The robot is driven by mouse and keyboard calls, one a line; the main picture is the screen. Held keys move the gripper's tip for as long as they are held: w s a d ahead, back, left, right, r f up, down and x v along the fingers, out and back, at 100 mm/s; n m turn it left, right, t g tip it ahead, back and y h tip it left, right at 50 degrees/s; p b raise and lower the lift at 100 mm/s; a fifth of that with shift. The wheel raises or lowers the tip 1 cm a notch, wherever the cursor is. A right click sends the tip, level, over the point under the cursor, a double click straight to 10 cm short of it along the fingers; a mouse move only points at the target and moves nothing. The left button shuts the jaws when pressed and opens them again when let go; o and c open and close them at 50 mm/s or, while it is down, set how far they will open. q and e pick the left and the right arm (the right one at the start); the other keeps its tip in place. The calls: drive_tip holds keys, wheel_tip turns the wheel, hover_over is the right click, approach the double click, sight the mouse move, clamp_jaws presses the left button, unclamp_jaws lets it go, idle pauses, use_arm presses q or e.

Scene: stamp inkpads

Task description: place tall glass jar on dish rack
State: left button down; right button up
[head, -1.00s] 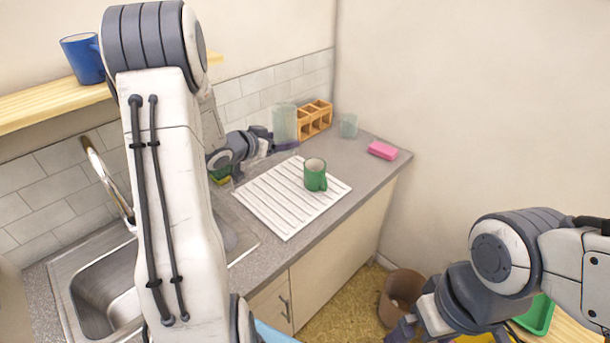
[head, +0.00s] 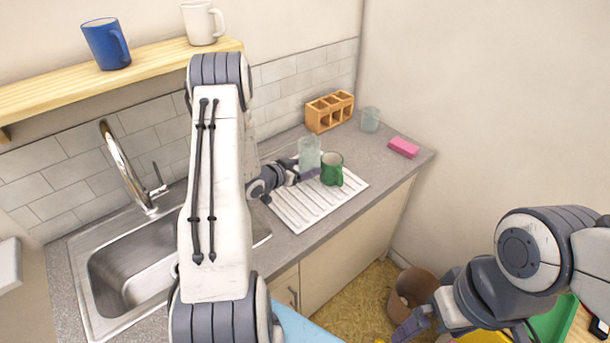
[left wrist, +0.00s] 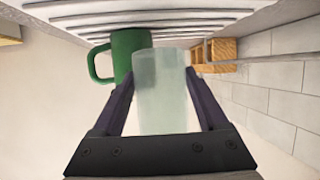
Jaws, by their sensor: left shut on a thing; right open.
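The tall glass jar (head: 308,153) is pale and see-through. My left gripper (head: 304,172) is shut on it over the dish rack. In the left wrist view the jar (left wrist: 163,92) sits between the two dark fingers of my left gripper (left wrist: 160,105). The white ribbed dish rack (head: 303,210) lies on the counter right of the sink. I cannot tell whether the jar touches the rack. A green mug (head: 332,169) stands on the rack close beside the jar. My right gripper (head: 408,328) is open at the lower right, away from the counter.
A wooden compartment holder (head: 329,111), a short glass (head: 370,119) and a pink sponge (head: 404,147) stand behind the rack. The sink (head: 135,260) is to the left. A blue mug (head: 106,43) and white mug (head: 202,23) are on the shelf. The rack's front part is clear.

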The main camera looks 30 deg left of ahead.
use_arm(q)
wheel_tip(320, 180, down, 4)
drive_tip(key=shift+r, duration=0.25)
drive_tip(key=shift+f, duration=0.1)
drive_tip(key=shift+f, duration=0.1)
drive_tip(key=shift+f, duration=0.15)
unclamp_jaws()
drive_tip(key=shift+r, duration=0.2)
